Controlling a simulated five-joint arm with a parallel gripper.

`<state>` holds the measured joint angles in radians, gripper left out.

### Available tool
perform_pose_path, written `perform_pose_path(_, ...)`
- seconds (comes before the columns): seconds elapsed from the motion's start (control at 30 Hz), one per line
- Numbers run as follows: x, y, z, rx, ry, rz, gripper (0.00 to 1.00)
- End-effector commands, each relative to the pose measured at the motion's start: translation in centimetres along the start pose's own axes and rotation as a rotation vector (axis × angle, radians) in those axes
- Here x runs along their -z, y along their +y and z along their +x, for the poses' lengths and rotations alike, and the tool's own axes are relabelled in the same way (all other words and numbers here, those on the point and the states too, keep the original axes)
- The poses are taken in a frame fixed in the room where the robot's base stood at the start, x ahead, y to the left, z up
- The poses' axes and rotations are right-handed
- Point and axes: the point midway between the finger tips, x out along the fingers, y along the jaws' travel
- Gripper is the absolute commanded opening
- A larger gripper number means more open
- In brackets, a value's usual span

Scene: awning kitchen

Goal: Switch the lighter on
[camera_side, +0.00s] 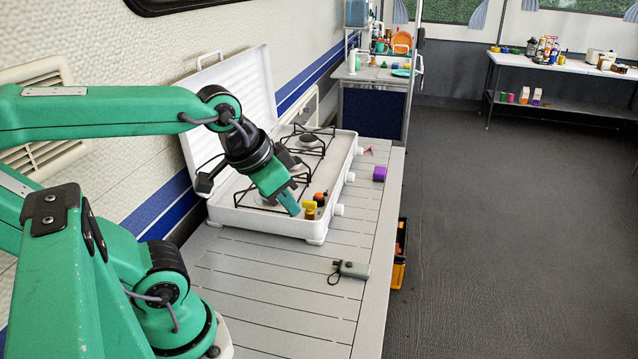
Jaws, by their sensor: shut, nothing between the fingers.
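I cannot tell for sure which thing is the lighter. A small grey-green device (354,270) with a dark cord loop lies on the slatted table, in front of the stove and to the right. Small yellow (310,208) and orange (320,197) pieces sit at the front right part of the white stove (272,228). My gripper (292,207) is shut and empty, pointing down over the stove, just left of the yellow piece. I cannot tell whether it touches the piece or the stove.
The stove's white lid (225,105) stands open against the wall. Black pan grates (308,143) stand up from the stove. The table's front is mostly clear.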

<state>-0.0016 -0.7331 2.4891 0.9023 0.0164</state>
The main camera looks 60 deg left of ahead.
Motion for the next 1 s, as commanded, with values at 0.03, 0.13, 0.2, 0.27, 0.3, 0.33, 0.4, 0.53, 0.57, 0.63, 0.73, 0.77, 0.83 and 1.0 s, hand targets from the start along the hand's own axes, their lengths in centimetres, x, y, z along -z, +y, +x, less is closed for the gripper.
perform_pose_path(0.03, 0.2, 0.0, 0.1, 0.001, -0.007, 0.007, 0.00)
perform_pose_path(0.13, 0.6, -0.1, 0.3, 0.001, -0.024, 0.032, 0.00)
perform_pose_path(0.2, 1.1, -0.2, 0.5, 0.002, -0.039, 0.057, 0.00)
perform_pose_path(0.27, 1.5, -0.3, 0.8, 0.001, -0.056, 0.081, 0.00)
perform_pose_path(0.3, 1.8, -0.3, 0.9, 0.001, -0.067, 0.097, 0.00)
perform_pose_path(0.33, 2.0, -0.4, 1.1, 0.000, -0.076, 0.112, 0.00)
perform_pose_path(0.4, 2.6, -0.5, 1.4, -0.002, -0.097, 0.145, 0.00)
perform_pose_path(0.53, 3.8, -0.7, 2.3, -0.008, -0.137, 0.210, 0.00)
perform_pose_path(0.57, 4.0, -0.8, 2.5, -0.010, -0.146, 0.226, 0.00)
perform_pose_path(0.63, 4.6, -0.9, 3.0, -0.015, -0.168, 0.260, 0.00)
perform_pose_path(0.73, 5.4, -1.2, 3.8, -0.024, -0.199, 0.309, 0.00)
perform_pose_path(0.77, 5.6, -1.2, 4.1, -0.027, -0.207, 0.323, 0.00)
perform_pose_path(0.83, 6.2, -1.4, 4.7, -0.034, -0.228, 0.357, 0.00)
perform_pose_path(1.0, 7.4, -1.8, 6.4, -0.057, -0.279, 0.440, 0.00)
